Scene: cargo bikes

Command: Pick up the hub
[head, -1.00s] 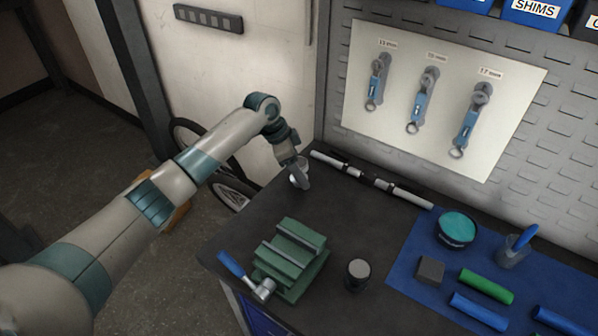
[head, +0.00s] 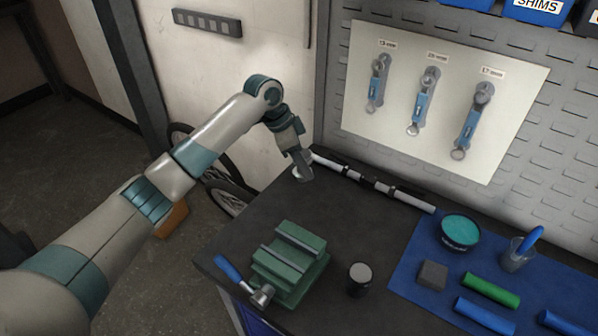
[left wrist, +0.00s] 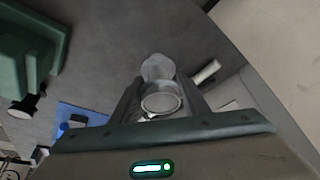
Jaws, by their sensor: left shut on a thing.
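The hub is a pale silver, round part. In the left wrist view the hub (left wrist: 161,97) sits between the two fingers of my left gripper (left wrist: 163,88), its round end facing the camera. In the head view a small light part of the hub (head: 297,173) shows beside my left gripper (head: 304,170), at the far left corner of the dark workbench (head: 335,220). The fingers hide most of it there. My left gripper is shut on the hub. I cannot tell whether the hub's underside touches the bench. My right gripper is not in view.
A silver-and-black bar (head: 375,183) lies close right of the gripper. A blue mat (head: 408,275) with several items lies right. Wrenches hang on the wall panel (head: 365,115).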

